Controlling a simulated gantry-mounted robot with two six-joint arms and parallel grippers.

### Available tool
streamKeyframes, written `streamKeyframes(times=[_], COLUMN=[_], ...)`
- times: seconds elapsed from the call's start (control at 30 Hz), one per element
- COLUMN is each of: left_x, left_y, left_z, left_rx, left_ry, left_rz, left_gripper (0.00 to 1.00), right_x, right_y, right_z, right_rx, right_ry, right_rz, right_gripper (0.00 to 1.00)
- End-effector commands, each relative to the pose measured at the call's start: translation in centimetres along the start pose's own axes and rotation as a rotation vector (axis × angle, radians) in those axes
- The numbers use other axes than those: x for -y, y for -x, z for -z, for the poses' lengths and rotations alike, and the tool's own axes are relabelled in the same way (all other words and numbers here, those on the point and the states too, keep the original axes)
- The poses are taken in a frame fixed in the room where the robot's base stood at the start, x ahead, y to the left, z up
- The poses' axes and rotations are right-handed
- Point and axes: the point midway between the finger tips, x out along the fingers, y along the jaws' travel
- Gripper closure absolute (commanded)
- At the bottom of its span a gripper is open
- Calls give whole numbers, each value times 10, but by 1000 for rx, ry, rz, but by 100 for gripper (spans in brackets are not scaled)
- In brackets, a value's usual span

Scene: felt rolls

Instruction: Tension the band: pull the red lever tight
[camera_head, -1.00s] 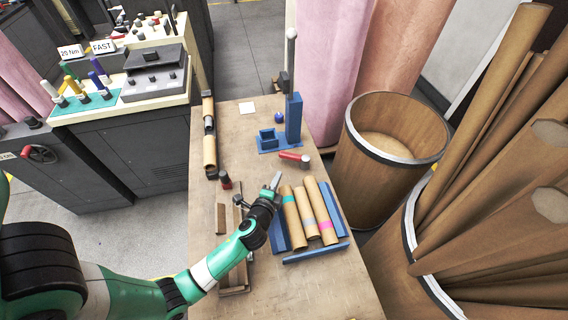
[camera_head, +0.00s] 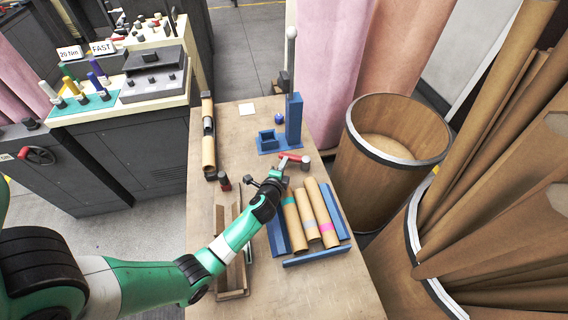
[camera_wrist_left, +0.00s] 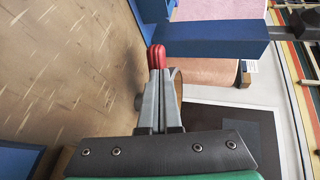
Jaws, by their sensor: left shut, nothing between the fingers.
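The red lever (camera_head: 292,157) lies near the middle of the bench, just in front of the blue stand, with a grey round piece at its right end. My left gripper (camera_head: 283,164) is shut and empty, with its fingertips at the lever's near side. In the left wrist view the closed fingers (camera_wrist_left: 158,88) point straight at the red lever (camera_wrist_left: 157,56), which shows just beyond the tips. I cannot tell whether they touch. My right gripper is not in view.
A small red-and-black item (camera_head: 224,182) stands left of my gripper. A large brown drum (camera_head: 375,150) stands beyond the bench's right edge. The bench's left-centre is fairly clear.

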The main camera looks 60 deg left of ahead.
Motion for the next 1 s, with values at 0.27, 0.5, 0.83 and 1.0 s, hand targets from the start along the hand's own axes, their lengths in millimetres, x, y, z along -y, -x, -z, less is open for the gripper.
streamKeyframes(times=[0.27, 0.5, 0.83, 1.0], left_x=[2, 2, 5, 7], left_y=[-4, -6, -15, -23], left_z=[-2, -4, -9, -12], left_rx=[0, 2, 2, 3], left_ry=[1, 1, 0, 1], left_rz=[1, -1, 0, -1], left_gripper=[100, 100, 100, 100], right_x=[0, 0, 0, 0], right_y=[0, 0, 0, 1], right_z=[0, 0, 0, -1], right_rx=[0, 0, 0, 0], right_ry=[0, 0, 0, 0], right_rz=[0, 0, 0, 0], right_gripper=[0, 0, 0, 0])
